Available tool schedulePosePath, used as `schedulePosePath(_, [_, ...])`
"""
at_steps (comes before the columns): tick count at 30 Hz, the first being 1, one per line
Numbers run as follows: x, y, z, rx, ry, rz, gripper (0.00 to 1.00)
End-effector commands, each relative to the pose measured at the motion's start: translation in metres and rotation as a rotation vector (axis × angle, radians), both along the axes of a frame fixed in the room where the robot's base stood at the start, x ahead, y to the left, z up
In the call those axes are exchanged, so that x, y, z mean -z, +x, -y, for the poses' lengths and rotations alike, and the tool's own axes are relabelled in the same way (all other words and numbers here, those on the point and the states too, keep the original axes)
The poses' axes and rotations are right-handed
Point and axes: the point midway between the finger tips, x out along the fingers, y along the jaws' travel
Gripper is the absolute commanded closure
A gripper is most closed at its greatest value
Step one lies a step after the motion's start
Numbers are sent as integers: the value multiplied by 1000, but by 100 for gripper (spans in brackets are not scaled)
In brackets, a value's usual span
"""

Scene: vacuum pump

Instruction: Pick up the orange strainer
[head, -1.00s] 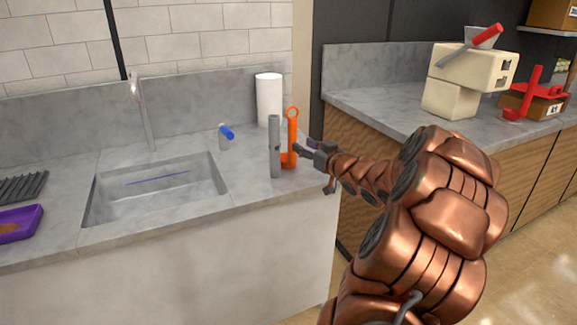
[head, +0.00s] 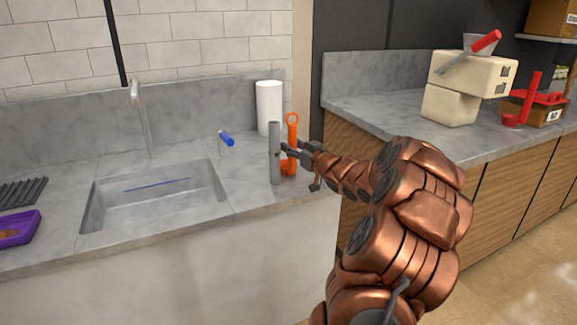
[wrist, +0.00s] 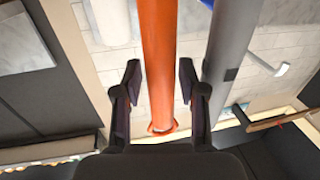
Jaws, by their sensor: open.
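The orange strainer (head: 292,132) stands upright on the grey counter near its right end, with a ring at its top. It also shows in the wrist view (wrist: 159,60) as a long orange shaft running between my fingers. My gripper (head: 290,151) reaches in from the right at the strainer's middle. In the wrist view my gripper (wrist: 160,80) is open, with one finger on each side of the shaft and a visible gap on both sides. A grey cylinder (head: 274,155) stands upright just left of the strainer; it also shows right of my right finger (wrist: 232,45).
A sink (head: 155,195) is set into the counter (head: 250,200) at left. A blue-tipped grey object (head: 226,140) and a paper towel roll (head: 269,105) stand behind. A purple tray (head: 15,230) lies far left. The counter's right edge is close to the strainer.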

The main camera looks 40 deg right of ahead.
Motion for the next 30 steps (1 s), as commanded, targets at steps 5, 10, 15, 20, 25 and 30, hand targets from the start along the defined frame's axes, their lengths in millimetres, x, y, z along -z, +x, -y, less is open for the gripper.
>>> schedulePosePath(5, [0, 7, 0, -1, 1, 0, 59])
schedulePosePath(10, [0, 7, 1, 0, 0, 0, 59])
schedulePosePath(15, [0, 7, 1, 0, 0, -1, 72])
schedulePosePath(20, [0, 7, 1, 1, 0, -1, 89])
schedulePosePath(25, [0, 7, 1, 1, 0, -1, 100])
schedulePosePath(30, [0, 7, 1, 1, 0, 0, 100])
